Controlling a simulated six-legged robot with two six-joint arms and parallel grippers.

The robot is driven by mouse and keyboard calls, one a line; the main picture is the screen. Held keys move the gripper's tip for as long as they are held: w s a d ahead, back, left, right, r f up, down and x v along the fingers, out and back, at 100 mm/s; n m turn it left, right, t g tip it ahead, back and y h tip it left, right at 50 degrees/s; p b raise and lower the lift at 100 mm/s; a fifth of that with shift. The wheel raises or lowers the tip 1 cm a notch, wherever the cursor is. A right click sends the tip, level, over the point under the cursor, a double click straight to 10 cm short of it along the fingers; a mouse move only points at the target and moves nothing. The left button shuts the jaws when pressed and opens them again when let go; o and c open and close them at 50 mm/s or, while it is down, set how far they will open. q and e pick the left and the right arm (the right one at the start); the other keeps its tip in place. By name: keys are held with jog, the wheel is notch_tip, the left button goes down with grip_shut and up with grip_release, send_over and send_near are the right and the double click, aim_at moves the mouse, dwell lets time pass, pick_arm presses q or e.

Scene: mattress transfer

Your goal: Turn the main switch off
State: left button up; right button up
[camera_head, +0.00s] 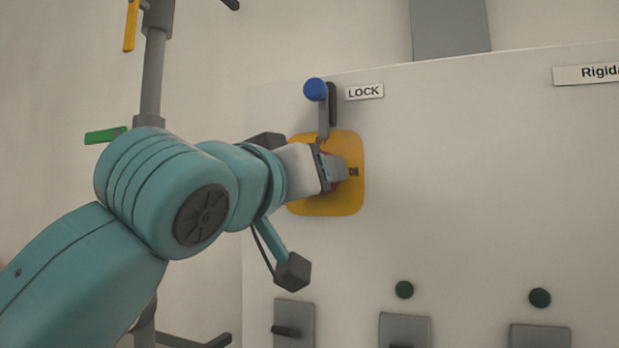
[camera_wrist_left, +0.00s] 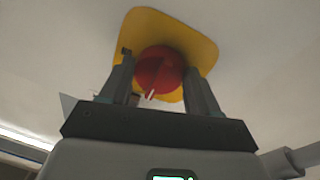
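The main switch is a round red knob (camera_wrist_left: 160,68) on a yellow plate (camera_wrist_left: 178,25). In the head view the yellow plate (camera_head: 325,205) is on the white cabinet front, with the red knob mostly hidden by my left gripper (camera_head: 342,172). In the left wrist view my left gripper (camera_wrist_left: 160,78) has its two fingers spread, one on each side of the knob. I cannot tell whether the fingers touch it. A small white mark shows at the knob's lower edge. My right gripper is not in view.
A lever with a blue ball (camera_head: 315,89) stands just above the yellow plate, beside a LOCK label (camera_head: 364,92). Green buttons (camera_head: 404,289) and grey switch boxes (camera_head: 294,322) sit lower on the cabinet. A pipe (camera_head: 152,75) with yellow and green handles rises at left.

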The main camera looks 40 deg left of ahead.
pick_arm(q)
jog(key=o, duration=0.4)
jog(key=shift+c, duration=0.2)
jog(key=s+d+f+b, duration=0.1)
jog(key=s+b, duration=0.1)
jog(key=s, duration=0.6)
jog(key=s+d+b, duration=0.1)
jog(key=s+b, duration=0.1)
jog(key=s, duration=0.6)
jog(key=shift+d+f, duration=0.3)
jog(key=shift+f, duration=0.1)
jog(key=shift+s, duration=0.1)
